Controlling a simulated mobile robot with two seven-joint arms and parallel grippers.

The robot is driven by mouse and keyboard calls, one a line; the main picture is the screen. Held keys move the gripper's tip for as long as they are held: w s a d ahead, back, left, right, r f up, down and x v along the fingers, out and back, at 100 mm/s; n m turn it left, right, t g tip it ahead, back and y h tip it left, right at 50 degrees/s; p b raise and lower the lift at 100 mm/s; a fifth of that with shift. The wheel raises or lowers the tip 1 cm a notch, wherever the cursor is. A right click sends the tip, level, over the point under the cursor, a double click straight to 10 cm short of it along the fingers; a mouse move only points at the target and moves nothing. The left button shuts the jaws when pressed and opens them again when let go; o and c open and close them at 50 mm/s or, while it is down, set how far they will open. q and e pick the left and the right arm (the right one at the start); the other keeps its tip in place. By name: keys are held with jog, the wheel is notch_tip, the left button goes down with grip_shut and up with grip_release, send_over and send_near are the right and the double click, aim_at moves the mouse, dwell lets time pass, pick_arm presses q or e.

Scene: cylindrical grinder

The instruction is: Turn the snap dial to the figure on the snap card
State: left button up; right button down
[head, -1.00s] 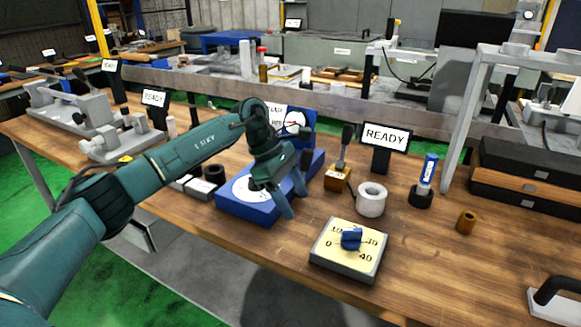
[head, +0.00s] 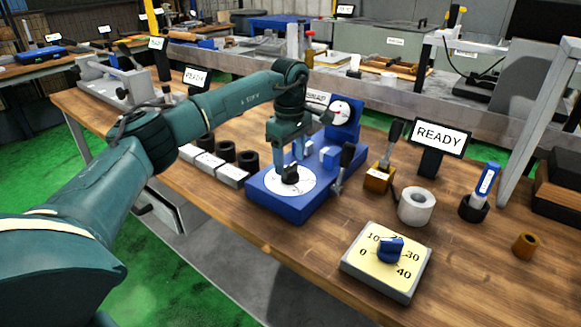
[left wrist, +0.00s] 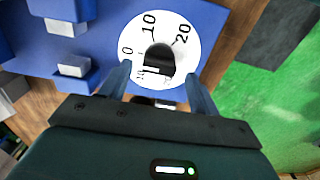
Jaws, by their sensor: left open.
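A white round dial (head: 304,187) with a black knob (head: 291,173) lies on top of the blue fixture (head: 262,198). In the left wrist view the dial (left wrist: 184,22) shows the figures 0, 10 and 20; other marks are partly hidden. The black knob (left wrist: 160,56) has a pale mark at its near side. My left gripper (head: 287,160) is open over this dial. In the wrist view its two fingers (left wrist: 157,74) stand either side of the knob's near end; contact cannot be told. I cannot make out a snap card or its figure. My right gripper is not in view.
A yellow-faced box (head: 376,275) with a blue knob (head: 390,249) and figures 0 to 40 stands at the front. Black rings on grey blocks (head: 232,172) stand left.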

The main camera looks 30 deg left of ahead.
aim_at(290, 166)
pick_arm(q)
jog(key=shift+f, duration=1.55)
jog(key=c, duration=0.9)
